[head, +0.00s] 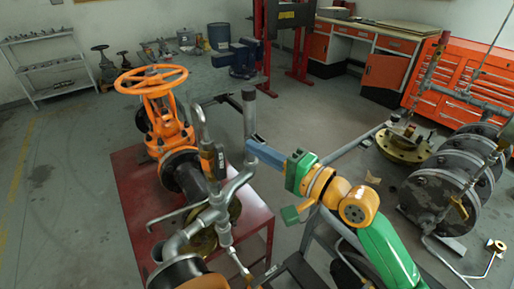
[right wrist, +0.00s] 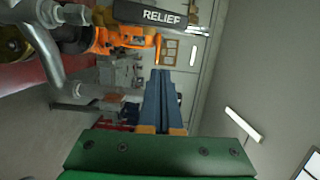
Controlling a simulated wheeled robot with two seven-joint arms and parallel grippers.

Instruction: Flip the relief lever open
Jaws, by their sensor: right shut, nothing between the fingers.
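The relief lever (right wrist: 150,15) is a black bar with white RELIEF lettering at the top of the right wrist view. In the head view a dark upright lever (head: 220,160) on the grey pipework looks like the same part. My right gripper (head: 252,145) reaches in from the right with its blue fingers together and empty. Its fingertips are just right of the lever, apart from it in the head view. In the right wrist view the closed fingers (right wrist: 160,74) point towards the lever, below its lettering. My left gripper is not in view.
The orange gate valve wheel (head: 151,79) stands behind on the red table (head: 128,185). Grey pipes (head: 235,184) and an upright post (head: 249,112) crowd close to my right fingers. Flanged pipework (head: 437,187) lies at the right.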

